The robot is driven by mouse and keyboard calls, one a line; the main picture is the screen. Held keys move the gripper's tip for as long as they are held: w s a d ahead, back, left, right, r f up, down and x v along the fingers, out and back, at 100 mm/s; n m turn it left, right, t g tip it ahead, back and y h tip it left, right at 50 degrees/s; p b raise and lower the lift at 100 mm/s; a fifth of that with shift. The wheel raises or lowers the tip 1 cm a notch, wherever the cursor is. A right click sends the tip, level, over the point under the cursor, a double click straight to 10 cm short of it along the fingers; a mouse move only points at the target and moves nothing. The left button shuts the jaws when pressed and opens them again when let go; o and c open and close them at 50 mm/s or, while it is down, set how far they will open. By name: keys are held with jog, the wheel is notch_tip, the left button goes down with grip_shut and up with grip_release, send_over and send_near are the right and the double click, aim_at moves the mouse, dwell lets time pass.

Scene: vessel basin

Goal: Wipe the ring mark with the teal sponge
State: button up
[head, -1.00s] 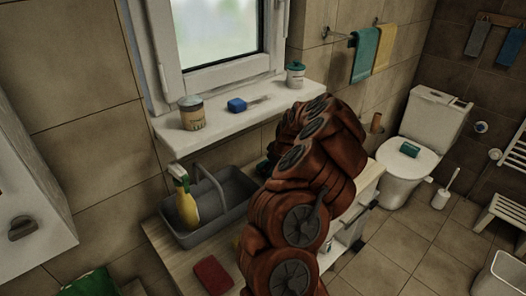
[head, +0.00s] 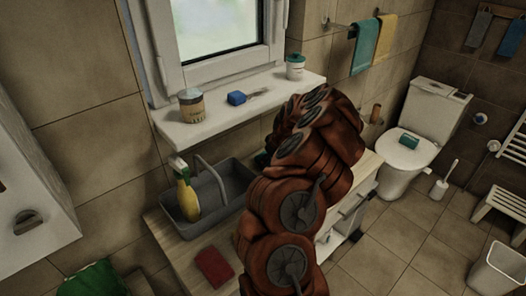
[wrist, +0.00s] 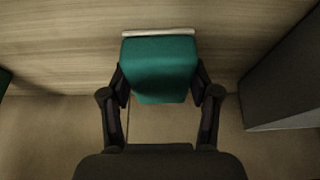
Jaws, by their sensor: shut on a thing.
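The teal sponge (wrist: 160,70) sits between the two fingers of my gripper (wrist: 160,88) in the wrist view, with a pale strip along its far edge. The fingers are shut on its sides. In the head view my arm hides the gripper; only a dark bit shows at the arm's left edge. A grey smear (head: 258,94) lies on the windowsill (head: 215,123), right of a blue sponge (head: 236,98). I cannot tell whether it is a ring. Another teal block (head: 409,140) lies on the toilet lid.
The floor at right is partly clear.

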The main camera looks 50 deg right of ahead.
jog(key=shift+s+d+f+b, duration=0.15)
jog(key=shift+s+d+b, duration=0.05)
jog(key=shift+d+b, duration=1.25)
jog(key=shift+s+d+f+b, duration=0.1)
jog(key=shift+s+d+b, duration=0.05)
jog(key=shift+d+b, duration=1.3)
jog(key=shift+s+d+r+b, duration=0.15)
jog(key=shift+d+b, duration=0.6)
jog(key=shift+d, duration=0.75)
jog(key=shift+b, duration=0.3)
